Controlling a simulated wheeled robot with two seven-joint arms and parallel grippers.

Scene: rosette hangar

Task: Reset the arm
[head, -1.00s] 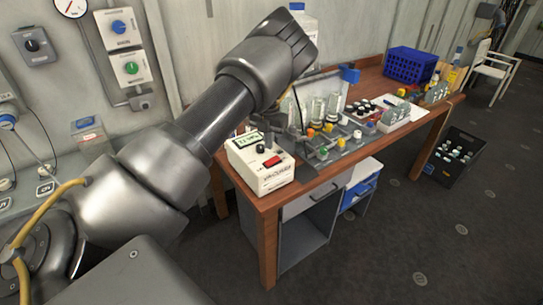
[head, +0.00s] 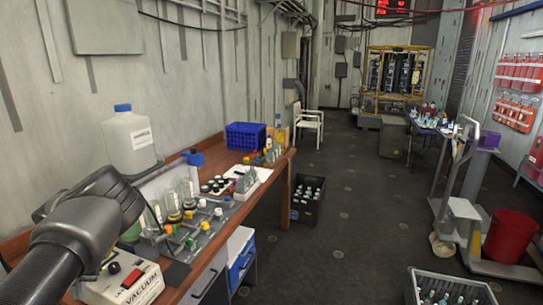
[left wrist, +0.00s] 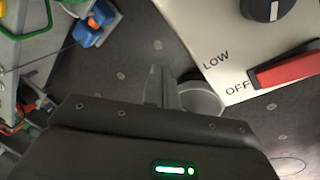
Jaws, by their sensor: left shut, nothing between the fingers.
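My left arm comes in from the left in the head view, and its wrist end (head: 108,205) is above the near end of the wooden bench. Its fingers are hidden there. In the left wrist view my left gripper (left wrist: 160,86) is shut and empty, its fingers together over the dark floor. The white vacuum box (head: 125,285) is below the wrist in the head view. In the left wrist view the box's panel (left wrist: 222,40) is close to the fingers at the right, with a red switch (left wrist: 285,68) and a black knob. My right gripper is not in view.
The wooden bench (head: 262,190) holds a large jug (head: 130,145), a glassware rack with coloured valves (head: 190,228) and a blue crate (head: 245,136). A black bin (head: 307,200) stands on the floor beyond it. The floor aisle in the middle is clear.

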